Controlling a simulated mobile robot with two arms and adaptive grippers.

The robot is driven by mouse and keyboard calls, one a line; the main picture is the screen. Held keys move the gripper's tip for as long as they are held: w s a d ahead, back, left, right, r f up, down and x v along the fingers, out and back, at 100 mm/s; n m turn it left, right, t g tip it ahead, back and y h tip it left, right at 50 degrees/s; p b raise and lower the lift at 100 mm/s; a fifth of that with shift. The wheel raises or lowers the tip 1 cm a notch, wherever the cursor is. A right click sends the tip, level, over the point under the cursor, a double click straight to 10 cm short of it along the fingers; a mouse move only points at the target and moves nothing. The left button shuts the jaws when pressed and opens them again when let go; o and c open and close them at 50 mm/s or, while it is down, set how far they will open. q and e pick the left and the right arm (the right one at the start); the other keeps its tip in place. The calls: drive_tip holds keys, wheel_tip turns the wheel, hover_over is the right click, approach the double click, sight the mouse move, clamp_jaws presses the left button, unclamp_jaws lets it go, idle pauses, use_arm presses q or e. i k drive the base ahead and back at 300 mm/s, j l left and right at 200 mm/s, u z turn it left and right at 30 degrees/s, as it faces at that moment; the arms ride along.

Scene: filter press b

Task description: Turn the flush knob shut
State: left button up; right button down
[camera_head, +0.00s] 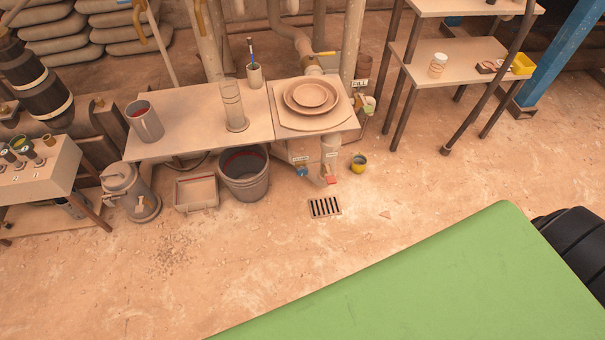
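Under the right end of the workbench (190,106), below a square top with round brown dishes (311,96), there is pipework with small labels. A blue knob (302,172) shows at its lower left and a red part (331,180) at its lower right. The labels are too small to read, so I cannot tell which one is the flush knob or how far it is turned. Neither of my grippers is in view.
A floor drain grate (325,207) lies in front of the pipework, with a small yellow-rimmed pot (358,162) to the right. A grey bucket (244,173), a tray (196,192) and a lidded can (131,192) stand left. A shelf (450,62) stands back right. Middle floor is mostly clear.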

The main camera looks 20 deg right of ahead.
sight(301, 171)
drive_tip(key=i+l+u, duration=0.1)
drive_tip(key=l, duration=1.95)
drive_tip(key=i+u, duration=0.05)
drive_tip(key=i, duration=0.05)
